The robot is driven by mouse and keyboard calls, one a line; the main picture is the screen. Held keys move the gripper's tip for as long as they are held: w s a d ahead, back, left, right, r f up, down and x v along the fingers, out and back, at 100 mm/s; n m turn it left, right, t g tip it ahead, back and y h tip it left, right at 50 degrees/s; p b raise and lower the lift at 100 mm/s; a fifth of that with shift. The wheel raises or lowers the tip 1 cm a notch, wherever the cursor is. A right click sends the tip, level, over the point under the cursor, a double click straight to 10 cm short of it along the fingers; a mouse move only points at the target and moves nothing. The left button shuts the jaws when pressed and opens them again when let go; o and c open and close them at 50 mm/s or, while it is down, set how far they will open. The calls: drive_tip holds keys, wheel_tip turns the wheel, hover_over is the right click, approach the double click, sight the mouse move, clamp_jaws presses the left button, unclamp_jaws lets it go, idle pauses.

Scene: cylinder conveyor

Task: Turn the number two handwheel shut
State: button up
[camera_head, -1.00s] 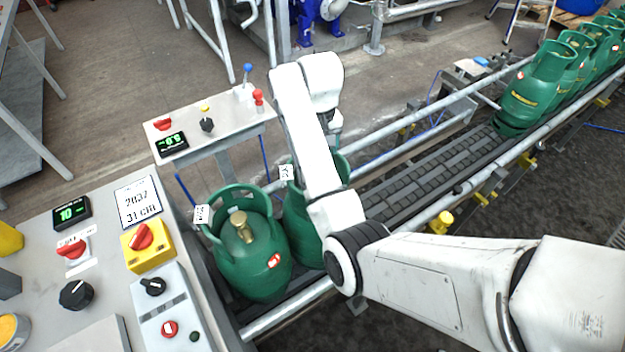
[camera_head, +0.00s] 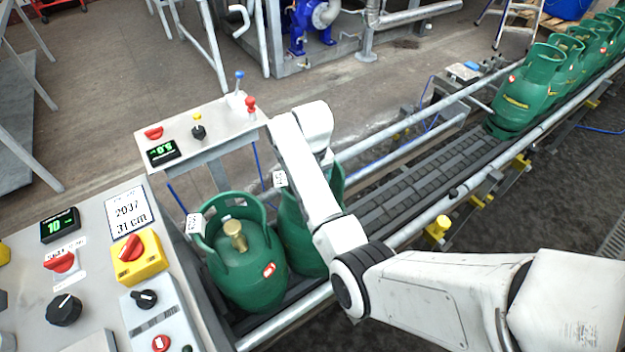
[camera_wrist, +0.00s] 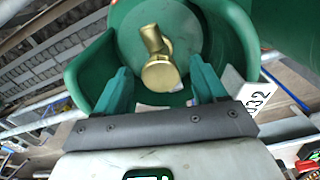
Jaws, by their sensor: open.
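Two green gas cylinders stand at the near end of the conveyor. The nearer one (camera_head: 245,270) shows its brass valve (camera_head: 235,235) upright inside its collar. The second cylinder (camera_head: 297,235) is partly hidden behind my arm, and its valve is hidden in the head view. In the wrist view a brass valve with a round brass handwheel (camera_wrist: 160,74) sits inside a green collar (camera_wrist: 95,75). My gripper (camera_wrist: 162,80) is open, with one teal finger on each side of the handwheel. Gaps show between the fingers and the brass. My fingertips are hidden in the head view.
A white tag (camera_wrist: 252,96) hangs by the collar, close to the right finger. A control desk (camera_head: 100,230) with knobs stands at left, and a small panel (camera_head: 200,135) stands behind the cylinders. More green cylinders (camera_head: 525,90) queue at upper right. The belt (camera_head: 420,180) between is empty.

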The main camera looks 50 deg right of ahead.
drive_tip(key=shift+c, duration=0.3)
drive_tip(key=c, duration=1)
drive_tip(key=shift+r, duration=0.1)
drive_tip(key=m+p, duration=0.2)
drive_tip(key=m, duration=0.1)
drive_tip(key=shift+a+r+m, duration=0.1)
drive_tip(key=shift+m, duration=0.2)
drive_tip(key=m+p, duration=0.2)
drive_tip(key=m, duration=0.3)
drive_tip(key=shift+w+p, duration=0.2)
drive_tip(key=shift+p, duration=0.15)
drive_tip(key=m+p, duration=0.1)
drive_tip(key=m, duration=0.4)
drive_tip(key=shift+w+m, duration=0.15)
drive_tip(key=shift+m, duration=2.45)
